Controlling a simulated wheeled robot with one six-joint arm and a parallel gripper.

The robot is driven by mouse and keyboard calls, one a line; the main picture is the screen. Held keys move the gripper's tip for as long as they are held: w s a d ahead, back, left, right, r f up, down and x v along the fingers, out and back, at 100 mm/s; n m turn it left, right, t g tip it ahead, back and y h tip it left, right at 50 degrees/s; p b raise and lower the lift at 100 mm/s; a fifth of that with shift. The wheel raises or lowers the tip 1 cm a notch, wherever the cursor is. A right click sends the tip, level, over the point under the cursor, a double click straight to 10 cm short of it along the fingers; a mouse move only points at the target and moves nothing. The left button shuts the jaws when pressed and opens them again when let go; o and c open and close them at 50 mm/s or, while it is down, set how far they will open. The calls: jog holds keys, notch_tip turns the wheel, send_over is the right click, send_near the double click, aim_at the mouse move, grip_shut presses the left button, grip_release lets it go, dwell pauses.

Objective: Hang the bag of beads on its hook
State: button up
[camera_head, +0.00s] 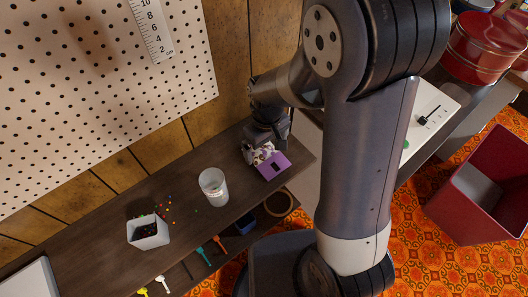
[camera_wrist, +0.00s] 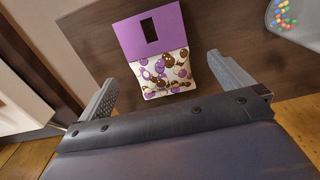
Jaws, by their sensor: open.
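The bag of beads (camera_head: 274,166) lies on the dark wooden shelf top (camera_head: 190,170) near its right end. In the wrist view the bag (camera_wrist: 164,72) has a purple header card with a dark rectangular slot and a clear lower part with purple and brown beads. My gripper (camera_wrist: 162,72) is open, with one finger on each side of the bag's lower part and a gap visible on both sides. In the head view my gripper (camera_head: 264,146) is over the bag and partly hides it. The white pegboard (camera_head: 100,90) stands at upper left; no hook can be made out.
A translucent cup (camera_head: 213,187) stands left of the bag; coloured beads show in it in the wrist view (camera_wrist: 285,18). A small white pot (camera_head: 148,232) and loose beads (camera_head: 168,209) are further left. A red bin (camera_head: 485,190) is on the right floor. A ruler (camera_head: 152,28) hangs on the pegboard.

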aim_at(268, 158)
jog(key=shift+d+f, duration=0.15)
jog(key=shift+f, duration=1)
jog(key=shift+d+f, duration=0.1)
jog(key=shift+f, duration=1.05)
jog(key=shift+c, duration=0.2)
jog(key=c, duration=0.9)
jog(key=shift+o, duration=0.2)
jog(key=shift+r, duration=0.15)
